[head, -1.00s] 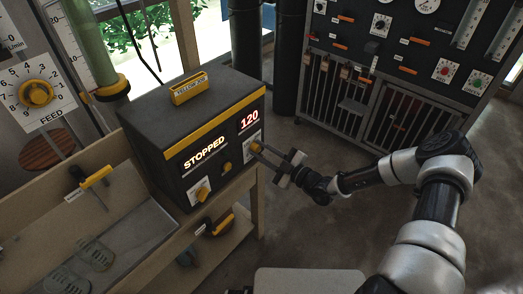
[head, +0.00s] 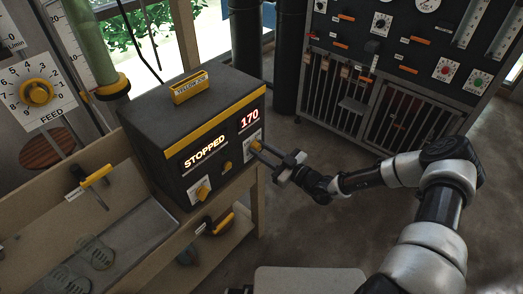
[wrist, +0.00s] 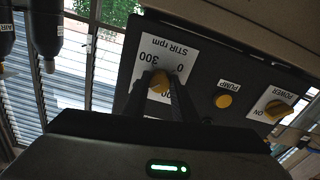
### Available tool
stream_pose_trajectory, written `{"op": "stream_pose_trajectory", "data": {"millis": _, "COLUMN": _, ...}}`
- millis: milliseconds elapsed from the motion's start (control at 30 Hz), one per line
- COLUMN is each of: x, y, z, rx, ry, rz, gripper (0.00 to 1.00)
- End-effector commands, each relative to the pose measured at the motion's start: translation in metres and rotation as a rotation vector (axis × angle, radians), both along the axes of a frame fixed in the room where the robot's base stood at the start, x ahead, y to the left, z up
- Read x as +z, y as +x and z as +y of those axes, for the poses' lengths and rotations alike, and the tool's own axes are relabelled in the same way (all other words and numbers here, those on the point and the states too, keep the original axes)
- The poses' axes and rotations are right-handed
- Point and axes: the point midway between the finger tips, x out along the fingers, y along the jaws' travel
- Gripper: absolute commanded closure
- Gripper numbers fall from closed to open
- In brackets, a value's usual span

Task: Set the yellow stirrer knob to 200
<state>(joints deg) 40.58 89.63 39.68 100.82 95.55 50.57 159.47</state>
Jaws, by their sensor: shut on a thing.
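The dark control box (head: 190,118) with yellow trim stands on the wooden bench. Its red display (head: 249,118) reads 170, and another display (head: 204,152) reads STOPPED. The yellow stirrer knob (wrist: 159,83) sits on a white plate marked STIR rpm, with 0 and 300 legible; the plate appears upside down in the wrist view. My gripper (head: 262,154) reaches the box front from the right. Its two fingers are shut on the knob, one on each side. The fingers hide part of the scale.
A yellow pump button (wrist: 223,101) and a power knob (wrist: 279,108) are beside the stirrer knob. A feed dial (head: 38,93) is at far left. A rack panel (head: 400,60) stands at the back right. Open floor lies right of the bench.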

Motion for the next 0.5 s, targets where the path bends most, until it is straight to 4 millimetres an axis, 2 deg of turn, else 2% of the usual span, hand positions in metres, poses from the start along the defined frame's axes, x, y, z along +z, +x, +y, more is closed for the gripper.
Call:
{"op": "stream_pose_trajectory", "data": {"millis": 333, "x": -0.0004, "y": -0.0009, "z": 0.0002, "rx": 0.002, "ry": 0.001, "rz": 0.002, "gripper": 0.98}}
{"op": "stream_pose_trajectory", "data": {"millis": 367, "x": -0.0003, "y": -0.0009, "z": 0.0002, "rx": 0.001, "ry": 0.001, "rz": 0.002, "gripper": 0.7}}
{"op": "stream_pose_trajectory", "data": {"millis": 433, "x": -0.0002, "y": -0.0007, "z": 0.0002, "rx": 0.001, "ry": 0.001, "rz": 0.002, "gripper": 0.58}}
{"op": "stream_pose_trajectory", "data": {"millis": 500, "x": -0.0002, "y": -0.0006, "z": 0.0001, "rx": 0.001, "ry": 0.001, "rz": 0.002, "gripper": 0.57}}
